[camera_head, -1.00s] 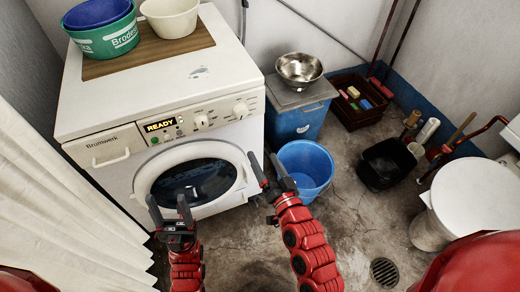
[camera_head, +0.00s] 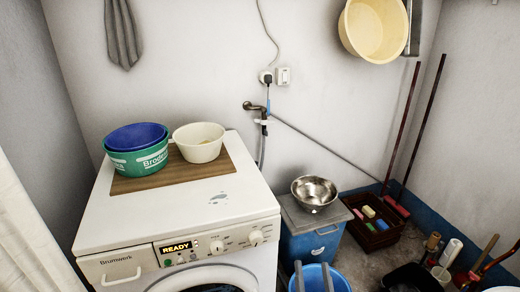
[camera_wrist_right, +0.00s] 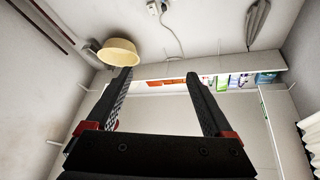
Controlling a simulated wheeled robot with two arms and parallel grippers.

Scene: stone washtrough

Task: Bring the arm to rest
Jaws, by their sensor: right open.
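My right gripper (camera_head: 312,270) shows only by its two fingertips at the bottom edge of the head view, in front of the blue bucket (camera_head: 340,282). In the right wrist view my right gripper (camera_wrist_right: 160,88) is open, with nothing between its fingers. It faces the upper wall, a shelf (camera_wrist_right: 225,68) with several coloured items, and a yellow basin (camera_wrist_right: 119,52). The rest of the right arm is outside the head view. My left gripper is not in view.
The washing machine (camera_head: 232,212) stands at left centre with green (camera_head: 140,160) and cream (camera_head: 199,151) basins on top. A blue box (camera_head: 310,240) bears a steel bowl (camera_head: 314,189). A brown crate (camera_head: 372,238) and a black bucket (camera_head: 412,279) stand to the right.

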